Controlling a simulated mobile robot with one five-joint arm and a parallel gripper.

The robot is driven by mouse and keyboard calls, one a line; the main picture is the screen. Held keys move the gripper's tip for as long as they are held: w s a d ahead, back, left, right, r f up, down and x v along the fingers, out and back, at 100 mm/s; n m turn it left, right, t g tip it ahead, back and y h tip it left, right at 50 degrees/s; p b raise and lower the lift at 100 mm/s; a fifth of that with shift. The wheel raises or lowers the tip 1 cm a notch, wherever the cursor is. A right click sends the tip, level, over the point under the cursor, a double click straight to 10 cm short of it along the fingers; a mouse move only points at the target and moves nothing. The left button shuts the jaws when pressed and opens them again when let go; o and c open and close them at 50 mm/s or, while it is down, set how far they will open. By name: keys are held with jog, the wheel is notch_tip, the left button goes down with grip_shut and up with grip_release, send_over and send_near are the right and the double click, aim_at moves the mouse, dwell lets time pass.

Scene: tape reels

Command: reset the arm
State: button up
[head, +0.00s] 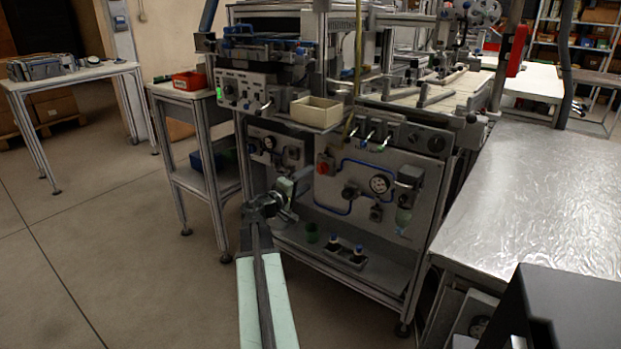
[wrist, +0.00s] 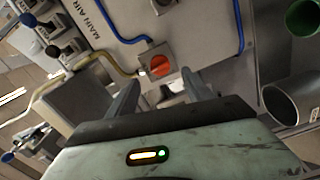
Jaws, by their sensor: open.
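My gripper (head: 297,185) is at the end of my arm in the head view, in front of the lower panel of the machine. In the wrist view my gripper (wrist: 163,88) has its two fingers spread apart with nothing held between them. An orange-red rotary knob on a grey box (wrist: 157,66) shows beyond and between the fingertips, apart from them as far as I can tell. The same red knob (head: 325,165) is on the panel in the head view, just above and right of my gripper.
The machine frame carries a cream bin (head: 316,111), a pressure gauge (head: 380,184) and blue hoses. A metal-topped table (head: 545,195) is at right. A red bin (head: 187,81) sits on a side cart. Floor at left is clear.

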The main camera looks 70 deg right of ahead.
dwell(0.3)
